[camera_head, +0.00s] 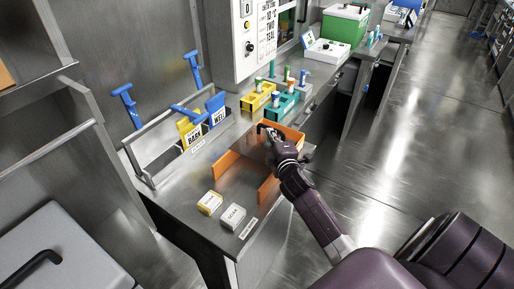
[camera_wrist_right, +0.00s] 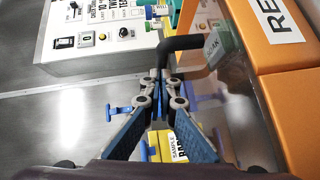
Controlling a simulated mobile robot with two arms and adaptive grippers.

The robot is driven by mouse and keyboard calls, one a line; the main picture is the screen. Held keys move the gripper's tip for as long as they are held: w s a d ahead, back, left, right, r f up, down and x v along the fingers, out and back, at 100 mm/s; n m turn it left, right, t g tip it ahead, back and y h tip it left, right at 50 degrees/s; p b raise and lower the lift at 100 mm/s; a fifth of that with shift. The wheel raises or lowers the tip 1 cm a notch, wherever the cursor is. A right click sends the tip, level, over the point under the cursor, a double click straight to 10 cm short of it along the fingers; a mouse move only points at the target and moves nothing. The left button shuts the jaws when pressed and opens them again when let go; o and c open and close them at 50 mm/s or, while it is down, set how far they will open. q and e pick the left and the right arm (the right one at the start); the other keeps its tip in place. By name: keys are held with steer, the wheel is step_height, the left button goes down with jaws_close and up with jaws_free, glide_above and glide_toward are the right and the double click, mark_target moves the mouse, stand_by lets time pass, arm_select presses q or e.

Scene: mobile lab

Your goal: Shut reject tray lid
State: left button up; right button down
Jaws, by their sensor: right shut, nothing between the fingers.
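The orange reject tray (camera_head: 228,165) sits on the steel bench. In the right wrist view its orange wall (camera_wrist_right: 284,60) fills the right side, with a white label (camera_wrist_right: 277,18) whose letters begin "RE". A clear, glossy panel that looks like the lid (camera_wrist_right: 238,95) shows beside the wall, with a black bent handle (camera_wrist_right: 184,43). Its exact tilt is hard to tell. My right gripper (camera_head: 268,132) is over the far part of the tray. In the wrist view its fingertips (camera_wrist_right: 160,78) are together and empty, close by the handle; contact is unclear. My left gripper is out of view.
Yellow (camera_head: 209,203) and white (camera_head: 232,216) boxes lie at the bench's near end. A rack (camera_head: 150,165) with yellow and blue cards stands left. Yellow (camera_head: 257,98) and teal (camera_head: 283,104) vial holders stand beyond the tray. Open floor (camera_head: 400,150) lies right.

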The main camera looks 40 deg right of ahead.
steer(key=w+d, duration=0.1)
steer(key=d, duration=0.3)
steer(key=w+d, duration=0.1)
steer(key=d, duration=0.1)
steer(key=shift+w+d, duration=0.15)
steer(key=shift+w, duration=0.15)
steer(key=shift+d+r, duration=0.1)
steer(key=shift+r, duration=0.1)
